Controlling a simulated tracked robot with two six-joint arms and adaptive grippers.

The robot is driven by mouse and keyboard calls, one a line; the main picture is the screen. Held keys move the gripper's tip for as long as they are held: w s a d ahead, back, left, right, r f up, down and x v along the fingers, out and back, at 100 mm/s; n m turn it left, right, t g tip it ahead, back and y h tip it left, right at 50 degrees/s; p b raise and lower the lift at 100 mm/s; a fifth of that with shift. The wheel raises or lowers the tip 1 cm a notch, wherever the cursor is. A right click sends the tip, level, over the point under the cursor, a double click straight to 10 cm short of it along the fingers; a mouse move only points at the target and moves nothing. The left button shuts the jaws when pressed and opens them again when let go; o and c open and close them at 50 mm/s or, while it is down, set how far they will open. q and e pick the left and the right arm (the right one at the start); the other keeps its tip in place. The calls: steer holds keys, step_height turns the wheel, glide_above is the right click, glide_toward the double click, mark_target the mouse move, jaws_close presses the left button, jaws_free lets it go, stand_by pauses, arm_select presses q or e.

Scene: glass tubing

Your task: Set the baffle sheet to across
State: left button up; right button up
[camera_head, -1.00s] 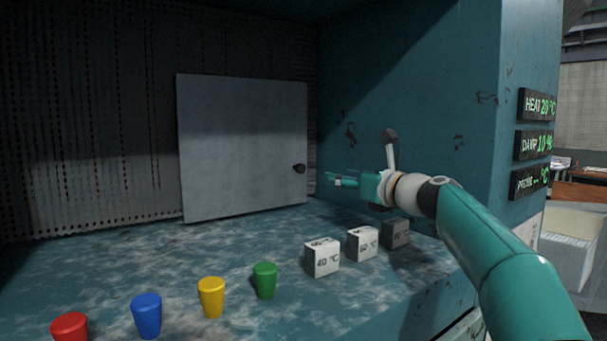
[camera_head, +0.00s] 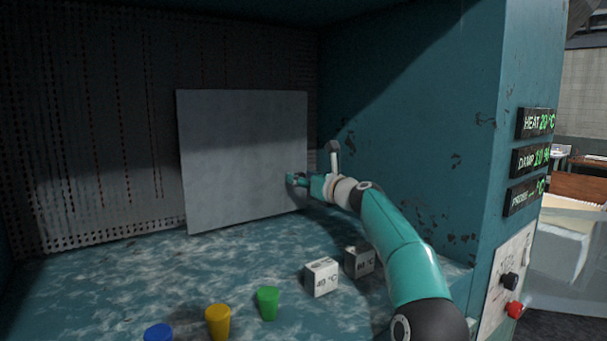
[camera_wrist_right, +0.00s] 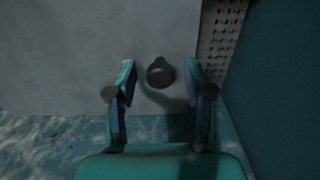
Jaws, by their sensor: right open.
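The baffle sheet (camera_head: 243,160) is a large pale grey square panel standing upright at the back of the chamber, in front of the perforated wall. A dark round knob (camera_wrist_right: 160,73) on the sheet shows in the right wrist view, near the sheet's right edge; in the head view my gripper hides it. My right gripper (camera_head: 293,180) is at the sheet's lower right. In the right wrist view the open fingers (camera_wrist_right: 160,76) stand on either side of the knob, with gaps between them and it. My left gripper is not in view.
White cubes marked 40 °C (camera_head: 321,277) and 60 °C (camera_head: 358,262) stand on the floor near my right arm. Green (camera_head: 267,302), yellow (camera_head: 218,321) and blue (camera_head: 158,333) cups stand in front. The teal side wall (camera_head: 410,130) is close on the right.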

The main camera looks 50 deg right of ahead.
jaws_close()
stand_by(0.3)
steer(key=d+p, duration=0.1)
steer(key=d, duration=0.1)
steer(key=s+d+p, duration=0.1)
steer(key=d+p, duration=0.1)
steer(key=shift+d, duration=0.2)
jaws_free()
